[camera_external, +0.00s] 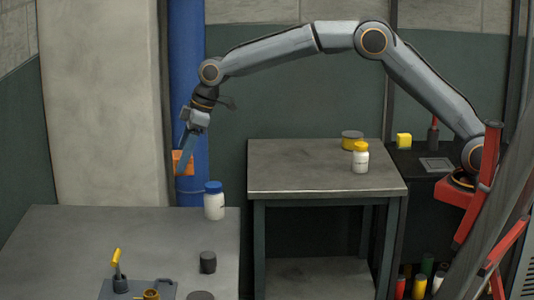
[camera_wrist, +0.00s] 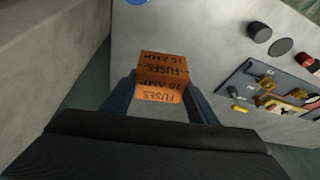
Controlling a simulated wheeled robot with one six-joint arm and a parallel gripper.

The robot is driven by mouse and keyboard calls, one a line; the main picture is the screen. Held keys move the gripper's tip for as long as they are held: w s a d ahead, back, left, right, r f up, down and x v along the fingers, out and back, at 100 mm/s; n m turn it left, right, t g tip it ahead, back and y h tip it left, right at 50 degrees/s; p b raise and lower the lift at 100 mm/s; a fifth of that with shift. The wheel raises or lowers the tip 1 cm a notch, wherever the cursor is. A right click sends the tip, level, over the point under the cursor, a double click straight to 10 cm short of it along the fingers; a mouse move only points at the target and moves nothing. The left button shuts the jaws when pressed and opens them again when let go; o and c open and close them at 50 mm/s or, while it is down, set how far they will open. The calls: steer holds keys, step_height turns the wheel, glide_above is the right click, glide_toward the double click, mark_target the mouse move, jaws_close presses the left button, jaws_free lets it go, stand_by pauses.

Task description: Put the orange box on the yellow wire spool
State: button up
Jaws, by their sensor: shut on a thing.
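The orange box (camera_external: 182,162) is held in my gripper (camera_external: 184,152) in the air, above and behind the back edge of the left table. In the wrist view the orange box (camera_wrist: 161,77), printed "FUSES 10 AMP", sits between the fingers of my gripper (camera_wrist: 160,92), which are shut on it. The yellow wire spool (camera_external: 352,140) stands at the back of the middle table, well to the right of my gripper. A small yellow block (camera_external: 404,141) sits farther right on a dark surface.
A white bottle with a yellow cap (camera_external: 361,158) stands just in front of the spool. A blue-capped white bottle (camera_external: 214,201) stands on the left table (camera_external: 60,235), with a dark cylinder (camera_external: 208,262) and a panel with valves (camera_external: 130,290). The middle table's left part (camera_external: 290,165) is clear.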

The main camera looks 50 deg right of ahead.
steer(key=w+d+m, duration=0.1)
steer(key=w+d, duration=0.3)
steer(key=d, duration=0.4)
steer(key=w+d+m+t+h, duration=0.1)
steer(key=w+d+m, duration=0.1)
steer(key=w+d, duration=0.35)
steer(key=w+d+m, duration=0.1)
steer(key=w+d, duration=0.2)
steer(key=d, duration=0.6)
steer(key=w+d+m+h+b, duration=0.1)
steer(key=w+d+m, duration=0.15)
steer(key=d, duration=1.15)
steer(key=w+d+m+h, duration=0.1)
steer(key=w+d+m, duration=0.15)
steer(key=d, duration=1.15)
steer(key=m+h, duration=0.2)
steer(key=m, duration=0.4)
glide_above(350, 133)
steer(key=s, duration=0.1)
steer(key=f, duration=0.7)
steer(key=f+p, duration=0.1)
steer(key=f, duration=0.2)
steer(key=shift+s+f, duration=0.2)
steer(key=shift+s, duration=0.1)
steer(key=shift+t, duration=0.3)
steer(key=shift+f+p, duration=0.55)
steer(key=shift+f, duration=1.7)
steer(key=shift+f, duration=0.1)
